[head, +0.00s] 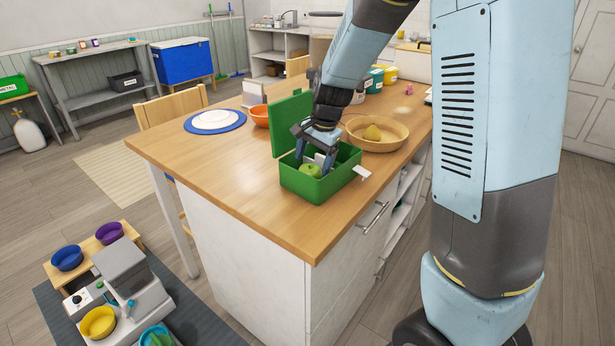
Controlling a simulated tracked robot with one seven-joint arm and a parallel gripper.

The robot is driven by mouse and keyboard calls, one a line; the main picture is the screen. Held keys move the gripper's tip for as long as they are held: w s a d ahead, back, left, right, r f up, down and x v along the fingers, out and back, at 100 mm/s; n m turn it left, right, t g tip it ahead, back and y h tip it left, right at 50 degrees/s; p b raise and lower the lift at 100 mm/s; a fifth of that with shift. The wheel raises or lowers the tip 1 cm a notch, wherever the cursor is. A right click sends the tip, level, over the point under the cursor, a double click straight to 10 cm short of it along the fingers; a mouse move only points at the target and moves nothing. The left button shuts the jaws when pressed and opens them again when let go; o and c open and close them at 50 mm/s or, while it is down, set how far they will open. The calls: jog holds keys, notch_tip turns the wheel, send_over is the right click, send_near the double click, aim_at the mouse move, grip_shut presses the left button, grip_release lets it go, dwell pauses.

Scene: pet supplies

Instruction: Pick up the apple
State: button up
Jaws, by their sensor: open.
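A green apple (311,171) lies inside an open green box (318,189) on the wooden counter. The box's lid (290,122) stands raised at its back left. My gripper (314,157) points down into the box, with its fingers open just above and around the apple's upper side. I cannot tell whether a finger touches the apple. The box wall hides the apple's lower part, and the fingers hide part of the box's inside.
A wooden bowl (393,143) with a yellowish fruit (372,133) stands right of the box. An orange bowl (260,115) and a blue-rimmed plate (214,121) are behind left. A white tag (361,171) is at the box's right edge. The counter's front left (215,167) is clear.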

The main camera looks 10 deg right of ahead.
aim_at(311, 168)
jog(key=x, duration=0.4)
jog(key=shift+s+a+f, duration=0.15)
jog(key=shift+s+f, duration=0.05)
jog(key=shift+s, duration=0.15)
jog(key=shift+w+a+f, duration=0.1)
jog(key=shift+f, duration=0.45)
jog(key=shift+c, duration=0.2)
jog(key=c, duration=0.8)
